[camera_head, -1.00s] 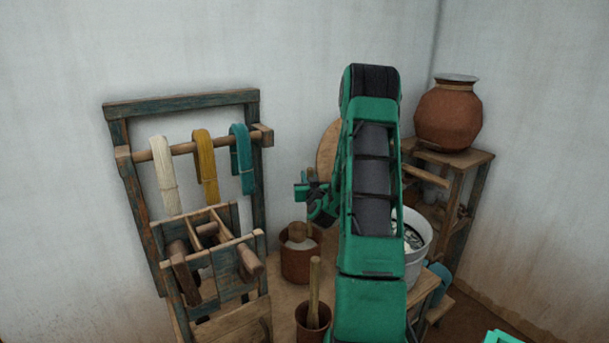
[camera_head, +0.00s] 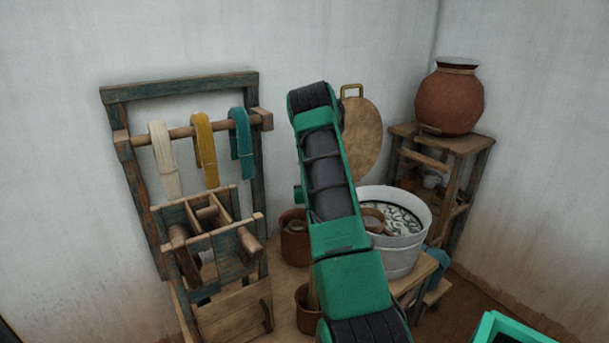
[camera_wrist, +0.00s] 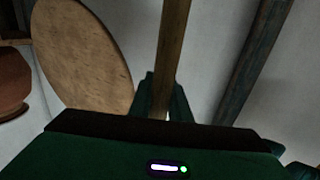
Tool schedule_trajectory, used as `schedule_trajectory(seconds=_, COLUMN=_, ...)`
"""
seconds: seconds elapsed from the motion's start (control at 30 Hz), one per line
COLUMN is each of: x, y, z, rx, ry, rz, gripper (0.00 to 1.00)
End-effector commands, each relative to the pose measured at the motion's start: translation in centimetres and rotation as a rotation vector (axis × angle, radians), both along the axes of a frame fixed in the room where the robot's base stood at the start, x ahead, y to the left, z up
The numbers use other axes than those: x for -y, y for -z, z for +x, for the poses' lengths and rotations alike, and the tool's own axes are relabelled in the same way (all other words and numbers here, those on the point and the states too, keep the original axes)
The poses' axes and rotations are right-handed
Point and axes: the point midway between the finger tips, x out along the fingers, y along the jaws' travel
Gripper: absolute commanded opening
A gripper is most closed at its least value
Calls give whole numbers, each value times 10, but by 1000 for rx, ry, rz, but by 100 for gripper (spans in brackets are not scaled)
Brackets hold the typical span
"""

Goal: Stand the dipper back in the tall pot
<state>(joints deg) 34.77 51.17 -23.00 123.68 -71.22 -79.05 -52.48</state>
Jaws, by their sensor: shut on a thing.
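In the wrist view my gripper (camera_wrist: 160,100) is shut on a long brown wooden shaft (camera_wrist: 173,45), which I take to be the dipper's handle. The shaft runs out of the top of the picture, so its far end is hidden. In the head view my arm hides the gripper and the held shaft. Two brown pots stand on the low table: one behind (camera_head: 294,246), with a round rim or object inside, and one in front (camera_head: 307,320), partly behind my arm, with a stick in it. I cannot tell which is the tall pot.
A white tub (camera_head: 399,255) with patterned contents stands right of my arm. A wooden rack with coloured skeins (camera_head: 205,160) stands left. A round wooden board (camera_head: 362,135) leans on the wall. A large clay jar (camera_head: 450,103) sits on a stand (camera_head: 440,146).

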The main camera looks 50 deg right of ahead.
Motion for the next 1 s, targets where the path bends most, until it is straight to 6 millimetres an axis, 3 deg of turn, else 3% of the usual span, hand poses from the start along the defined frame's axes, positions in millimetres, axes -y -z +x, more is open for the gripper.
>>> schedule_trajectory(seconds=1.0, x=-2, y=67, z=1, rx=1, ry=-5, rz=-8, gripper=0)
